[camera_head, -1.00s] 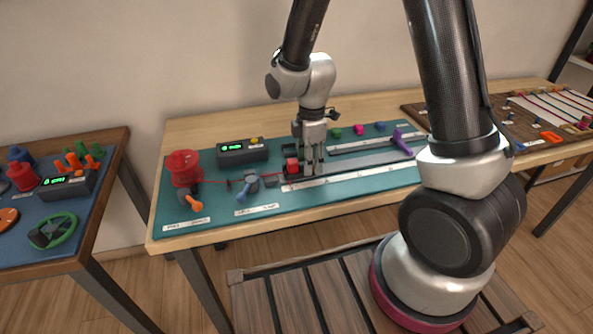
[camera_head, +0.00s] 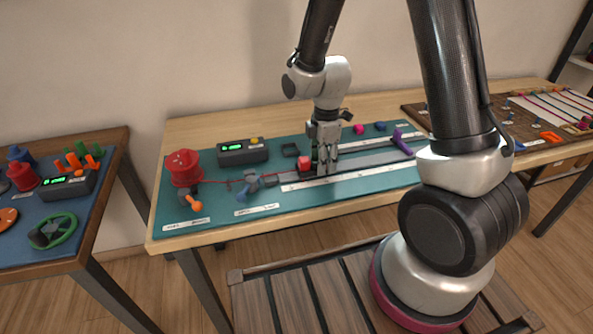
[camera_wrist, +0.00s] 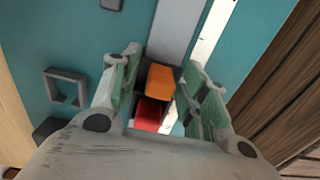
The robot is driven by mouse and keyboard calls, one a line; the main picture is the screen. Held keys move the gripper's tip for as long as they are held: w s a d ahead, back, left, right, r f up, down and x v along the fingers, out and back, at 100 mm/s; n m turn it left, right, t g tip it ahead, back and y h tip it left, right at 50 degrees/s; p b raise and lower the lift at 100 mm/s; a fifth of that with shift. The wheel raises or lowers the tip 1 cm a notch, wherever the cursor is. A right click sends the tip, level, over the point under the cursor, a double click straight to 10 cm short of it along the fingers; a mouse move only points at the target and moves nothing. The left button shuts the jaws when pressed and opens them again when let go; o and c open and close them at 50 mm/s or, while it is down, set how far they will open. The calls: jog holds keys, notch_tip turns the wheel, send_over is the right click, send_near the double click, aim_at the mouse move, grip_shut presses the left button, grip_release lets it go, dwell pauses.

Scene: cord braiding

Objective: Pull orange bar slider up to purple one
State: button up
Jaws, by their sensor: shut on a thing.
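The orange bar slider (camera_wrist: 159,80) sits between my fingers in the wrist view, with a red block (camera_wrist: 149,115) right beside it. In the head view the gripper hides the orange part, while the red block (camera_head: 304,162) shows just left of the fingers. My gripper (camera_head: 324,170) is shut on the orange slider, low over the grey rail. The purple slider (camera_head: 401,141) stands farther right along the rail, clearly apart from my gripper.
The grey rail (camera_head: 367,159) is clear between gripper and purple slider. Pink (camera_head: 359,129) and blue (camera_head: 380,126) pegs stand behind it.

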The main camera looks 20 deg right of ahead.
aim_at(402, 153)
jog(key=d, duration=1.8)
jog(key=shift+d, duration=0.15)
jog(key=shift+w+d, duration=0.1)
jog(key=shift+d, duration=3.9)
jog(key=o, duration=0.5)
jog(key=shift+r, duration=0.15)
jog(key=shift+r, duration=3.4)
